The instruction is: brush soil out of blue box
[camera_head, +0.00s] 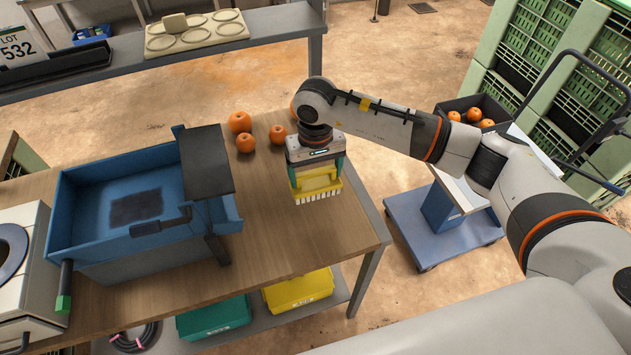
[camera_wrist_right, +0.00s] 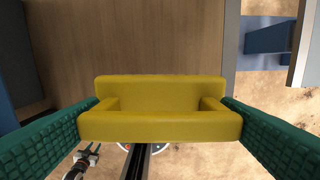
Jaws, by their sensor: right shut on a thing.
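The blue box (camera_head: 88,208) stands on the left part of the wooden table. A dark patch of soil (camera_head: 136,207) lies on its floor. My right gripper (camera_head: 318,180) is shut on a yellow brush (camera_head: 317,186) with pale bristles pointing down. It holds the brush above the right part of the table, to the right of the box. In the right wrist view the brush's yellow handle (camera_wrist_right: 160,108) sits between the two green fingers.
Several oranges (camera_head: 239,122) lie on the table behind the brush. A dark plate (camera_head: 206,160) stands over the box's right end. A blue cart (camera_head: 440,235) stands right of the table. The table (camera_head: 290,240) is bare in front of the brush.

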